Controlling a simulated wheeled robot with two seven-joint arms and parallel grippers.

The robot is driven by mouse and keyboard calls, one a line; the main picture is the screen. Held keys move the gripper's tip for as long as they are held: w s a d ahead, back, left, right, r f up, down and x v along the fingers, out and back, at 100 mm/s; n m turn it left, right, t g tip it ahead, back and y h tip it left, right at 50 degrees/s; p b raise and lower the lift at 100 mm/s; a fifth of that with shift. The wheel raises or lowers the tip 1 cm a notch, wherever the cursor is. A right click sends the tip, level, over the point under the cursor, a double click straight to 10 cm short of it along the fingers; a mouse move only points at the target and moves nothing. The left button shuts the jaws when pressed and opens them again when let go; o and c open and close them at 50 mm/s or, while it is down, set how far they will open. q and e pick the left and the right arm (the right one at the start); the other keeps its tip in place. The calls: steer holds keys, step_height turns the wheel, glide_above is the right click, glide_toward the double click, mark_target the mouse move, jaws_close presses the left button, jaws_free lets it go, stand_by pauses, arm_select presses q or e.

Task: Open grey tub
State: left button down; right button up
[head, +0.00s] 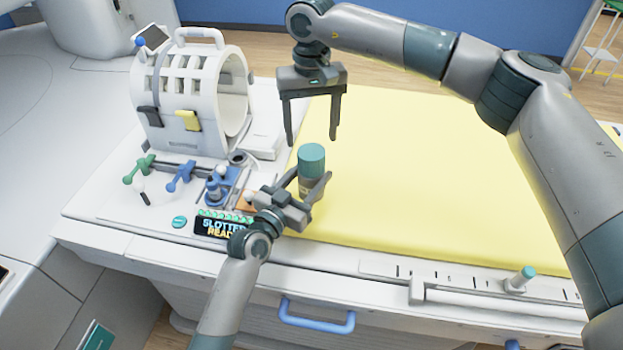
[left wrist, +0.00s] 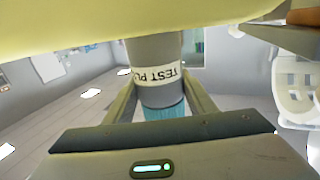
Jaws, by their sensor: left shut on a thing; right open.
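The grey tub (head: 309,187) stands upright near the left edge of the yellow pad, with its teal lid (head: 311,158) on top. My left gripper (head: 312,178) is shut on the tub's body from the front, one finger on each side. In the left wrist view the tub's label (left wrist: 158,76) reads "TEST PL…" upside down, and the teal lid (left wrist: 164,112) shows between the fingers. My right gripper (head: 312,140) is open and empty, pointing down above the lid, its fingertips a little higher than the lid and apart from it.
The yellow pad (head: 420,170) is clear to the right of the tub. A white slotted coil housing (head: 180,100) stands at the back left. Green (head: 135,170) and blue (head: 183,176) handled tools and a "SLOTTED READY" sign (head: 222,227) lie left of my left gripper.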

steer(key=shift+m, duration=0.3)
